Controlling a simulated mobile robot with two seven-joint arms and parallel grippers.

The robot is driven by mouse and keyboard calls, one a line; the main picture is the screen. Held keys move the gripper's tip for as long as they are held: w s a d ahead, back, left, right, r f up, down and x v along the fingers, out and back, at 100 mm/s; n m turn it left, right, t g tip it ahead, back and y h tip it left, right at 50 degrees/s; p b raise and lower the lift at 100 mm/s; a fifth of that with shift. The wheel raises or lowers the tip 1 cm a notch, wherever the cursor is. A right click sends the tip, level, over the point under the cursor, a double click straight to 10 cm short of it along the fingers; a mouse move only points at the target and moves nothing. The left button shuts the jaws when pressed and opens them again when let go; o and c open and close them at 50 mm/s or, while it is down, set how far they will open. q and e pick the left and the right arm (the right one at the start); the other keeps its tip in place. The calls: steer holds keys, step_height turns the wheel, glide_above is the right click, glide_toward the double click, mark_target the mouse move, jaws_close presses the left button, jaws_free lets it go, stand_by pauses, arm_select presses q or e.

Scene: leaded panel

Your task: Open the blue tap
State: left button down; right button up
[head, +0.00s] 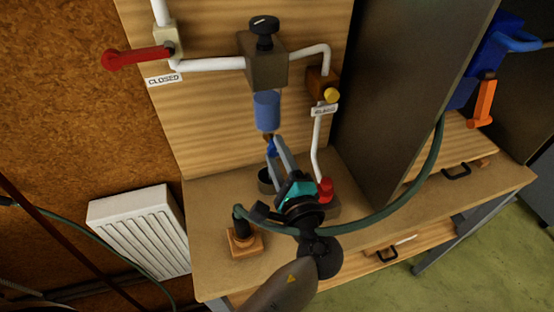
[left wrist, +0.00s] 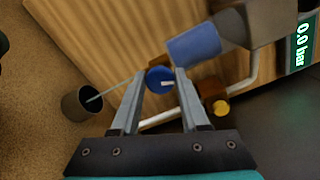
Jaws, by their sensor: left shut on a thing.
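The blue tap (left wrist: 159,79) is a round blue knob with a small pale mark on its face. In the head view only a small part of the blue tap (head: 271,149) shows, below a blue cylinder (head: 267,111); my gripper hides the rest. My left gripper (head: 273,143) reaches up to it from below. In the left wrist view the fingertips of my left gripper (left wrist: 160,72) are on either side of the knob, shut on it. My right gripper is in neither view.
A red lever (head: 137,57) and a yellow knob (head: 332,95) have signs reading CLOSED. A display (left wrist: 302,45) reads 0.0 bar. A dark cup (left wrist: 82,103) and a red knob (head: 325,190) are near. A green hose (head: 400,205) crosses the bench (head: 215,205).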

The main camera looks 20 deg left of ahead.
arm_select(q)
steer(key=shift+n+b, duration=0.45)
steer(key=shift+n, duration=0.35)
steer(key=shift+c, duration=2.2)
jaws_free()
